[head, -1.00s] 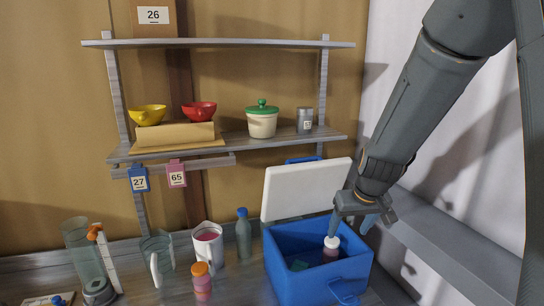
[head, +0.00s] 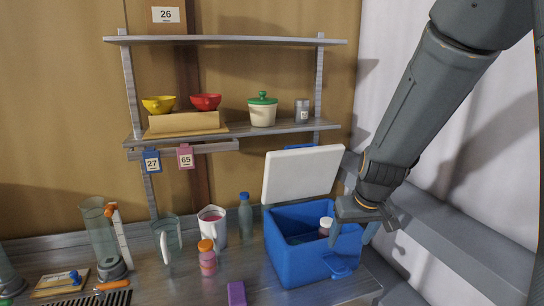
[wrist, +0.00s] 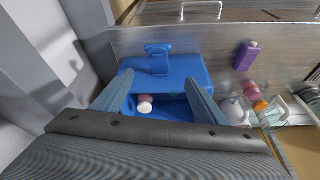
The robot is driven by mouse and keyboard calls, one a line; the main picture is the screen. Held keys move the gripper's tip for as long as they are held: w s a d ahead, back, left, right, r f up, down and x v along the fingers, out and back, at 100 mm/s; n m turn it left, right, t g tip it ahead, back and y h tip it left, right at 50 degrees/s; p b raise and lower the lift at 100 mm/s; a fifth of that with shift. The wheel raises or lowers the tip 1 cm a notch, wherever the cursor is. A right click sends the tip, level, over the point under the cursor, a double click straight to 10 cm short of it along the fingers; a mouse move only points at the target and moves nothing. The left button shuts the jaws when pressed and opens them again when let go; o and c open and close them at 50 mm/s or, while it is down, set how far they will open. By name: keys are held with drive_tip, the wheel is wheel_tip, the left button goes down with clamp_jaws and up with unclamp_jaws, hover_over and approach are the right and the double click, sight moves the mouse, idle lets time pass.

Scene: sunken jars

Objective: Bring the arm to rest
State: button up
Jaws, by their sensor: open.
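My gripper (head: 364,232) is open and empty at the right side of the blue cooler box (head: 308,265). In the wrist view its two fingers (wrist: 158,92) are spread apart, with the blue box (wrist: 178,72) beyond them. A jar with a white cap (head: 326,224) is inside the box, near its right wall; the jar's cap also shows in the wrist view (wrist: 144,107) between the fingers. The jar's lower part is hidden by the box wall. The box's white lid (head: 303,174) stands open at the back.
Left of the box stand a jar with an orange cap (head: 207,258), a blue-capped bottle (head: 245,216), a white mug (head: 212,224) and a glass pitcher (head: 168,243). A purple carton (head: 236,293) is at the front. Shelves (head: 240,129) with bowls are above. A grey ledge (head: 440,232) runs along the right wall.

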drive_tip(key=s+f+g+b, duration=0.1)
drive_tip(key=s+f+b, duration=0.3)
drive_tip(key=s, duration=0.3)
drive_tip(key=s+a+f+m+g+b, duration=0.1)
drive_tip(key=s+f+b, duration=0.2)
drive_tip(key=s+f, duration=0.2)
drive_tip(key=s, duration=0.2)
drive_tip(key=shift+s+f+g+h+b, duration=0.3)
drive_tip(key=shift+f+g+b, duration=0.1)
